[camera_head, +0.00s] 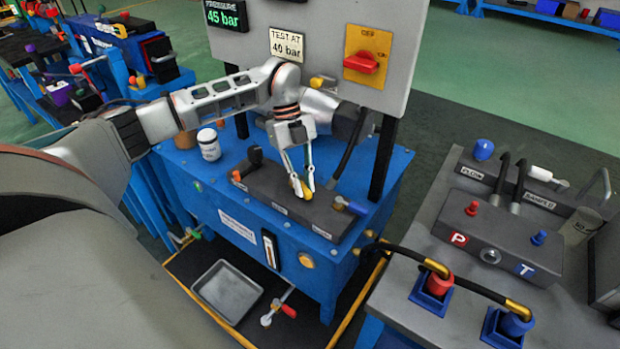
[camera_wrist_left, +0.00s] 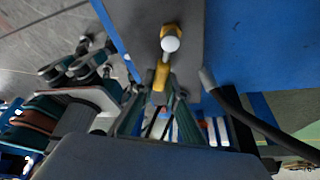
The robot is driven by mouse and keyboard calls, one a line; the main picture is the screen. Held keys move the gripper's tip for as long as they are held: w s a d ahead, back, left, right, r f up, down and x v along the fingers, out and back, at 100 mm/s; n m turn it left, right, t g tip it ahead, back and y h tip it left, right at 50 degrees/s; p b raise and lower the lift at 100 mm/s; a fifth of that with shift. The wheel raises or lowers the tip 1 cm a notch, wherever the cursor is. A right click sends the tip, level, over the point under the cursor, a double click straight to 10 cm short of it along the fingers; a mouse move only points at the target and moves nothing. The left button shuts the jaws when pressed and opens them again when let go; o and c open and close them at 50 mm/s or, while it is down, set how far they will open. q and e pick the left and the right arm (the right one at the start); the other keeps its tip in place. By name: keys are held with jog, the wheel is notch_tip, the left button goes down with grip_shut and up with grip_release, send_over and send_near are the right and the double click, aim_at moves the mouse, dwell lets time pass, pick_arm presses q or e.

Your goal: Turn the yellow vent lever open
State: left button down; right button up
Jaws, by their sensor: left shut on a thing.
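The yellow vent lever (camera_head: 301,189) is on the dark grey valve block on top of the blue bench unit. My left gripper (camera_head: 303,180) reaches down from above with its fingers on either side of the lever, shut on it. In the left wrist view, the yellow lever (camera_wrist_left: 161,76) lies between the fingers (camera_wrist_left: 163,98), and a pale round knob shows just beyond it. The fingers cover part of the lever. My right gripper is in neither view.
The valve block (camera_head: 275,190) also carries a blue lever (camera_head: 350,206) and a black-and-orange one (camera_head: 247,167). A grey panel with a red switch (camera_head: 363,62) stands behind. A white bottle (camera_head: 209,145) stands left. A black hose (camera_head: 349,147) runs near the gripper.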

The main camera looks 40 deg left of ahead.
pick_arm(q)
jog(key=shift+s+a+r+m+p, duration=0.15)
jog(key=shift+s+m+p, duration=0.15)
jog(key=shift+m+p, duration=0.35)
jog(key=shift+s+a+f+m+g+y, duration=0.2)
jog(key=shift+s+m+g+y, duration=0.15)
jog(key=shift+m, duration=0.3)
jog(key=shift+w, duration=0.1)
jog(key=c, duration=2)
grip_release()
